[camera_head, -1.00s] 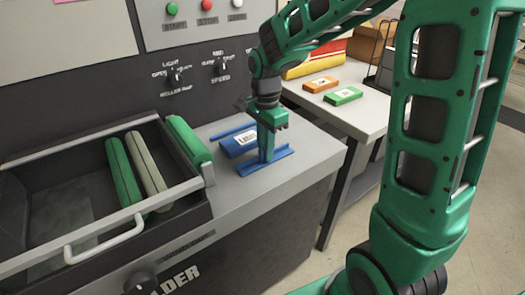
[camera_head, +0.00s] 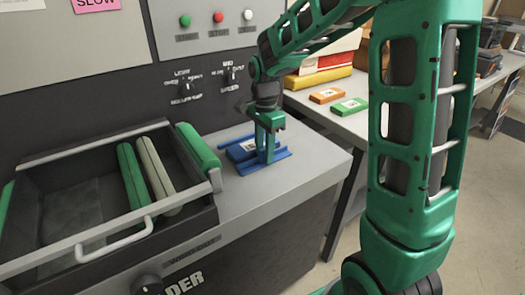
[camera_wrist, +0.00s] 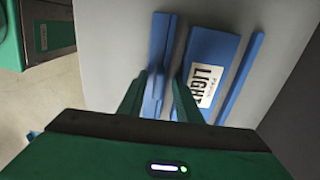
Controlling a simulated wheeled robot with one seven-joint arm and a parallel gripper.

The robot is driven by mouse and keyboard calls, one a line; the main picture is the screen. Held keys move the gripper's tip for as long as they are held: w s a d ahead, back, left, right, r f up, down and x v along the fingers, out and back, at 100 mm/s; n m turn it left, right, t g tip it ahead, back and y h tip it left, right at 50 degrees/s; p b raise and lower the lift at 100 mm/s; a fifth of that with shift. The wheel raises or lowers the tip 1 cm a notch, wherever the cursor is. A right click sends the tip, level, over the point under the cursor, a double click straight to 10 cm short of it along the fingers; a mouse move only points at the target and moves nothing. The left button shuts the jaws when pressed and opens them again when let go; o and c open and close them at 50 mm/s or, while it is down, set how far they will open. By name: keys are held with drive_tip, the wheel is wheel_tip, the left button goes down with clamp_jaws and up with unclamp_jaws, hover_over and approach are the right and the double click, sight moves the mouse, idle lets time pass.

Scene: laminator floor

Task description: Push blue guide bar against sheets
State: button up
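The blue guide bar (camera_wrist: 163,35) lies on the grey machine top and also shows in the head view (camera_head: 280,156). The blue sheets (camera_wrist: 208,47), with a white "LIGHT" label, lie just right of it in the wrist view, with a narrow grey gap between. A second blue bar (camera_wrist: 241,77) runs along their other side. My gripper (camera_wrist: 158,80) points down, its fingertips apart on either side of the guide bar's raised part; in the head view it stands over the bar (camera_head: 266,155). Contact is hard to make out.
An open dark tray (camera_head: 70,190) with green and grey rollers is at left. A green roller (camera_head: 198,150) borders the machine top. Knobs and buttons are on the panel behind. A side table (camera_head: 325,115) holds orange and green packs. The machine top's right part is clear.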

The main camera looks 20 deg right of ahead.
wheel_tip(320, 180, up, 11)
drive_tip(key=shift+f, duration=0.15)
idle(0.4)
